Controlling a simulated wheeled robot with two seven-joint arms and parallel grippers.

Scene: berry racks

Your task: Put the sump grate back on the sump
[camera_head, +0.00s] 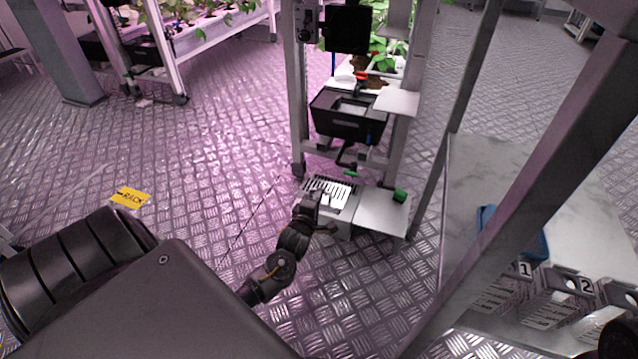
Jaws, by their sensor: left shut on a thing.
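The sump (383,213) is a low, pale box at the foot of the rack, with a plain flat top on its right part. The sump grate (338,193), pale with dark slots, is over the sump's left part. I cannot tell whether it rests on the sump or is held just above it. My left gripper (312,203) is shut on the grate's near left edge. The gripper and wrist hide that corner of the grate and some of the sump.
A rack post (298,100) rises behind the sump, with a black tub (348,118) above. A green object (399,196) sits on the sump's right part. A bench (585,190) with numbered boxes (560,290) stands at right. The metal floor (215,165) is open at left.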

